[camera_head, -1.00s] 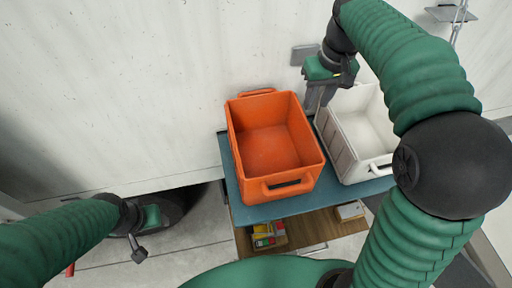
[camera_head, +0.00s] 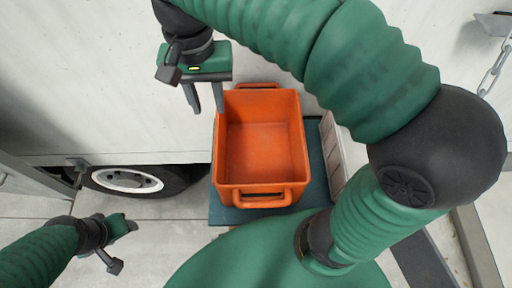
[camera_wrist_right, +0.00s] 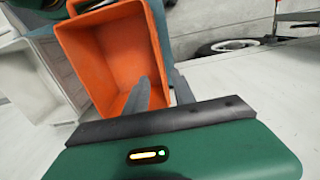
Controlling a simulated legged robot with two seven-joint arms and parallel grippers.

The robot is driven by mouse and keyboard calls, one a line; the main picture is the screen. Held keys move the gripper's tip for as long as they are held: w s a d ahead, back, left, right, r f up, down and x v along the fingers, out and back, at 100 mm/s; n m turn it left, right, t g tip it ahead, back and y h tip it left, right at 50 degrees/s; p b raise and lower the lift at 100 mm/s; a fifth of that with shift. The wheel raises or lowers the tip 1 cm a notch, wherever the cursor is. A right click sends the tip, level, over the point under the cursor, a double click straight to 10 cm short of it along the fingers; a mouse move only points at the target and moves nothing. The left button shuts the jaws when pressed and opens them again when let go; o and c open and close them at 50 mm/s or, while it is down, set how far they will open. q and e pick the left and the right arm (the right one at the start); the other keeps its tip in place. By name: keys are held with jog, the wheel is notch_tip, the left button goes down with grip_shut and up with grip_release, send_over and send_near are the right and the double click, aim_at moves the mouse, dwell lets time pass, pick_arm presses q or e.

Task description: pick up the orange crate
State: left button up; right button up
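The orange crate (camera_head: 262,150) is empty and sits upright on a blue-green shelf top (camera_head: 228,214), with one handle slot on its near side and one on its far side. My right gripper (camera_head: 204,108) is open and empty above the crate's far left corner, fingers pointing down. The right wrist view shows the crate (camera_wrist_right: 112,68) beyond the two spread fingers (camera_wrist_right: 160,92). Whether a finger touches the crate I cannot tell. My left gripper (camera_head: 124,246) is low at the left, apart from the crate; its fingers are too unclear to read.
A white crate (camera_head: 334,155) stands right of the orange one, mostly hidden by my right arm. A pale vehicle wall (camera_head: 90,110) rises behind, with a wheel (camera_head: 130,180) at the left. Grey floor lies open at lower left.

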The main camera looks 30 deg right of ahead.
aim_at(219, 140)
pick_arm(q)
jog(key=shift+a+r+p, duration=0.2)
jog(key=shift+r+p, duration=1)
pick_arm(e)
jog(key=f, duration=1.5)
jog(key=shift+d+f, duration=0.15)
jog(key=shift+d, duration=0.1)
jog(key=shift+c, duration=0.9)
jog(key=shift+a, duration=0.15)
jog(key=c, duration=0.5)
pick_arm(q)
jog(key=shift+a, duration=0.1)
